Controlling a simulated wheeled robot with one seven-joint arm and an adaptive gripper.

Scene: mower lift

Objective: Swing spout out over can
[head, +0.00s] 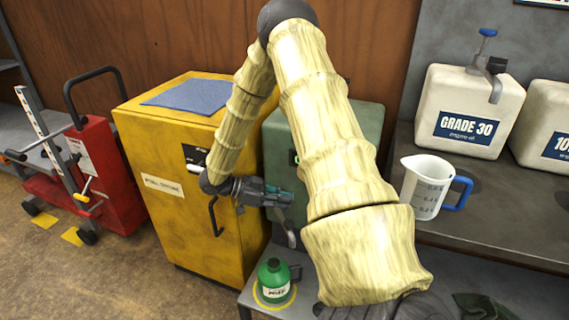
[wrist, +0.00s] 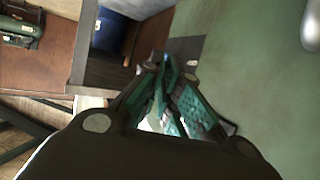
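A green can (head: 273,282) with a white label stands upright inside a yellow ring on the low shelf. A grey metal spout (head: 287,232) hangs at the front of the grey-green tank (head: 368,125), above and slightly right of the can; my arm partly hides it. My gripper (head: 288,198) is just above the spout, in front of the tank. In the wrist view my gripper's teal fingers (wrist: 172,72) come together at the tips, and I see nothing clearly held between them. A pale patch shows behind the fingers; I cannot tell what it is.
A yellow cabinet (head: 150,125) with a blue cloth (head: 190,96) stands left of the tank. A white measuring jug (head: 424,190) and the Grade 30 oil container (head: 467,100) stand on the bench at right. A red lift (head: 105,165) is at far left.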

